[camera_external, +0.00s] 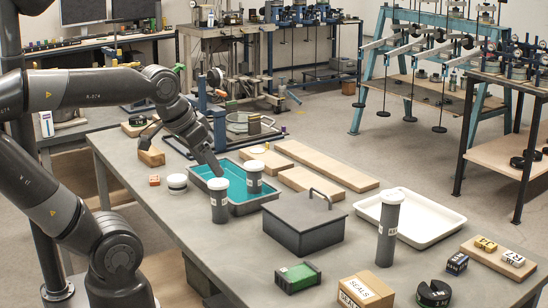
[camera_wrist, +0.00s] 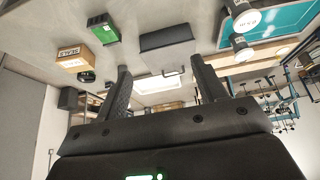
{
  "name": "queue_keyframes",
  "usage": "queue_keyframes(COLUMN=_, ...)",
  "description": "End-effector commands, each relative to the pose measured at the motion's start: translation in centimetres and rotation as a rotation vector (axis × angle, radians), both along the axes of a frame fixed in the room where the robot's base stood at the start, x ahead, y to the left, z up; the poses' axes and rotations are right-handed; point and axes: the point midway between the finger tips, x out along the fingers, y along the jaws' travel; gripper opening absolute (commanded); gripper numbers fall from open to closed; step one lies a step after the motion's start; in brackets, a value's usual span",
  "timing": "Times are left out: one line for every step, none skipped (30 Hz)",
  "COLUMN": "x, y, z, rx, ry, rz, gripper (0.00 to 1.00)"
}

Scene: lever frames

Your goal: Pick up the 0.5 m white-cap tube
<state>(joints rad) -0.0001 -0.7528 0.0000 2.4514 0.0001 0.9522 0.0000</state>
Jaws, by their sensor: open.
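Several dark grey tubes with white caps stand upright in the external view. One (camera_external: 219,206) is on the table before the teal-lined tray, one (camera_external: 254,181) is in or behind that tray, and a taller one (camera_external: 387,238) stands at the right. Their labels are too small to read surely. Two white caps show at the upper right of the wrist view, a nearer one (camera_wrist: 247,20) and another (camera_wrist: 244,56). In the wrist view my gripper (camera_wrist: 160,85) is open, with nothing between the fingers.
The teal-lined tray (camera_external: 233,169), a dark lidded box with a handle (camera_external: 304,224) and a white tray (camera_external: 430,215) occupy the table. A green box (camera_external: 298,277) and a SEALS carton (camera_external: 366,292) are in front. Wooden boards (camera_external: 325,164) lie behind. The front left tabletop is clear.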

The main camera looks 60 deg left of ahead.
Motion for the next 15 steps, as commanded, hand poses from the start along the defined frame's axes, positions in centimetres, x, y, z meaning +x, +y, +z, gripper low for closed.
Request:
queue_keyframes(x=0.1, y=0.0, z=1.6, rx=0.000, ry=-0.007, rz=0.000, gripper=0.64)
queue_keyframes(x=0.1, y=0.0, z=2.5, rx=0.000, ry=-0.007, rz=0.000, gripper=0.64)
queue_keyframes(x=0.1, y=0.0, z=3.7, rx=-0.003, ry=-0.003, rz=0.004, gripper=0.64)
queue_keyframes(x=0.2, y=0.3, z=2.8, rx=-0.034, ry=0.038, rz=0.050, gripper=0.64)
queue_keyframes(x=0.4, y=0.4, z=2.4, rx=-0.065, ry=0.068, rz=0.086, gripper=0.64)
queue_keyframes(x=0.5, y=0.6, z=2.0, rx=-0.106, ry=0.106, rz=0.135, gripper=0.64)
queue_keyframes(x=0.7, y=0.7, z=1.8, rx=-0.137, ry=0.133, rz=0.171, gripper=0.64)
queue_keyframes(x=0.8, y=0.8, z=1.5, rx=-0.167, ry=0.162, rz=0.209, gripper=0.64)
queue_keyframes(x=1.0, y=1.0, z=1.3, rx=-0.212, ry=0.199, rz=0.260, gripper=0.64)
queue_keyframes(x=1.2, y=1.1, z=1.1, rx=-0.247, ry=0.228, rz=0.300, gripper=0.64)
queue_keyframes(x=1.4, y=1.2, z=0.8, rx=-0.285, ry=0.260, rz=0.341, gripper=0.64)
queue_keyframes(x=1.6, y=1.5, z=0.6, rx=-0.338, ry=0.302, rz=0.399, gripper=0.64)
queue_keyframes(x=1.9, y=1.6, z=0.4, rx=-0.380, ry=0.333, rz=0.444, gripper=0.64)
queue_keyframes(x=2.1, y=1.8, z=0.3, rx=-0.425, ry=0.366, rz=0.490, gripper=0.64)
queue_keyframes(x=2.5, y=2.2, z=0.1, rx=-0.487, ry=0.411, rz=0.554, gripper=0.64)
